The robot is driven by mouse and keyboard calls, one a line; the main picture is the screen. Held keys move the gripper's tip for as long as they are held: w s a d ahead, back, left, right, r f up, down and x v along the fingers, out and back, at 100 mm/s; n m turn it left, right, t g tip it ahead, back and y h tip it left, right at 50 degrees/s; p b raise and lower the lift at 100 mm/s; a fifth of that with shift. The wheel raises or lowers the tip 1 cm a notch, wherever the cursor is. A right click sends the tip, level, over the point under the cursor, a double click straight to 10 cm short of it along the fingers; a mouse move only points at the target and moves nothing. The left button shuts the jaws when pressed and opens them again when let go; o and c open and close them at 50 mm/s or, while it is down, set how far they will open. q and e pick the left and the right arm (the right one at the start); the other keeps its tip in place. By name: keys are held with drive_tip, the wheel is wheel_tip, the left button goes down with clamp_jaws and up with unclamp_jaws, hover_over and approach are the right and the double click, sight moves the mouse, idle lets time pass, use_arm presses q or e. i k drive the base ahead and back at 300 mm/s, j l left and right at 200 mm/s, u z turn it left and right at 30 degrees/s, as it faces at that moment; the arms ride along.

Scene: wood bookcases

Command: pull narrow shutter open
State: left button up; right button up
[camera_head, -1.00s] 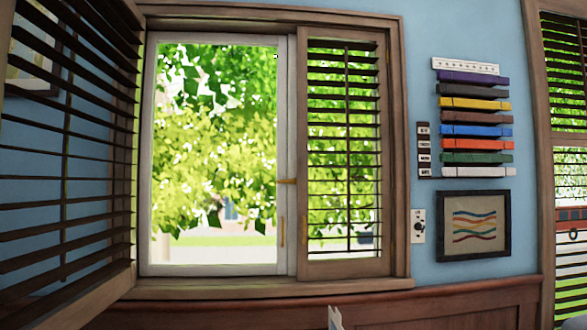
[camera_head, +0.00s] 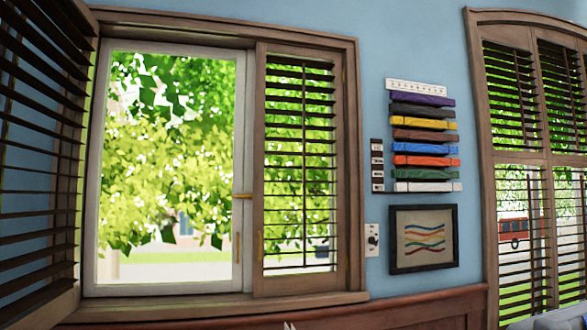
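The narrow shutter (camera_head: 302,175) is a brown wooden frame with dark horizontal slats. It stands flat across the right part of the window, next to the white-framed pane, and looks shut. A thin brass-coloured upright piece (camera_head: 261,246) shows low on its left stile. A wider slatted shutter (camera_head: 40,160) at the left is swung out from the wall. Neither of my grippers can be made out in the head view.
A brass handle (camera_head: 243,196) sits on the white window frame (camera_head: 240,130). Coloured belts, a switch plate (camera_head: 372,240) and a framed picture (camera_head: 423,239) hang to the right. Another shuttered window (camera_head: 490,180) is farther right. A small pale tip (camera_head: 290,326), unclear, shows at the bottom edge.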

sight(263, 286)
drive_tip(key=i+l, duration=0.2)
drive_tip(key=i, duration=0.2)
drive_tip(key=i+l, duration=0.25)
drive_tip(key=i, duration=0.15)
drive_tip(key=u, duration=0.05)
